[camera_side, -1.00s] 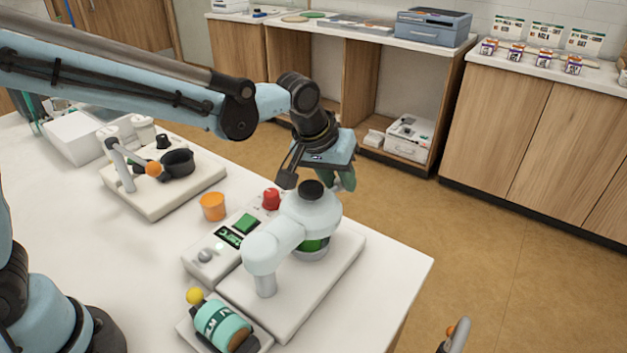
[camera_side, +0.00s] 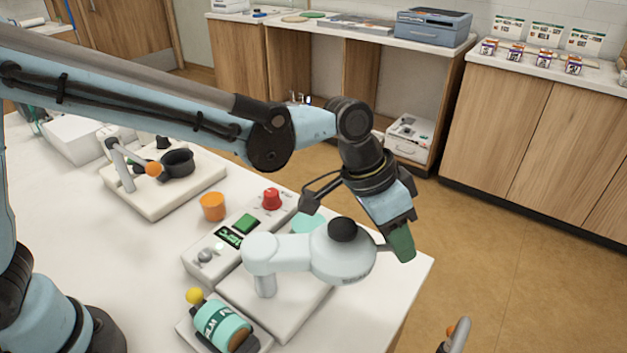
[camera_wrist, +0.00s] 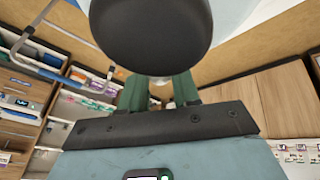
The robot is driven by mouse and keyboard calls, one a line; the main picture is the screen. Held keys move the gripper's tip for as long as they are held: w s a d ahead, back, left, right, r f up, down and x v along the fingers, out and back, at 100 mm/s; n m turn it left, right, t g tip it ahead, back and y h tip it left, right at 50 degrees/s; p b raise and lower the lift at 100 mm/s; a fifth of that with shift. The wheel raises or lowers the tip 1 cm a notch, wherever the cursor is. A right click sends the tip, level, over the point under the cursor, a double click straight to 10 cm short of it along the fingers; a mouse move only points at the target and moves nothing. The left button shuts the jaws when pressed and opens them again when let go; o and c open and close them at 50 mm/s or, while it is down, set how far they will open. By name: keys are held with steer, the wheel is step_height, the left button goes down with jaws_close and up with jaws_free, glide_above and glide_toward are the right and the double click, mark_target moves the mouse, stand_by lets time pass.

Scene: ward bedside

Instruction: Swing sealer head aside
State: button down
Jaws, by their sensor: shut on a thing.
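The sealer head (camera_side: 340,262) is a pale, rounded arm with a black knob (camera_side: 343,229) on top, pivoting on a post at its left end above a white base (camera_side: 285,318). My gripper (camera_side: 402,246) is at the head's right end, its green fingers shut on the head's handle (camera_side: 382,247). In the wrist view the black knob (camera_wrist: 150,30) fills the top centre, and the green fingers (camera_wrist: 160,92) close on a pale piece just below it. A teal round surface (camera_side: 307,223) shows behind the head, partly hidden.
A film roll (camera_side: 222,325) lies in front. A second device (camera_side: 160,190) sits farther left. The table's right edge is close to my gripper.

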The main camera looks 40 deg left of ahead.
steer(key=s+d+m+g, duration=0.1)
steer(key=s+d+m, duration=0.2)
steer(key=s, duration=0.2)
steer(key=shift+s+m+g, duration=0.35)
steer(key=shift+m+g, duration=0.05)
steer(key=shift+s+d, duration=0.15)
steer(key=c, duration=0.8)
jaws_free()
steer(key=v, duration=1.2)
steer(key=shift+a, duration=0.25)
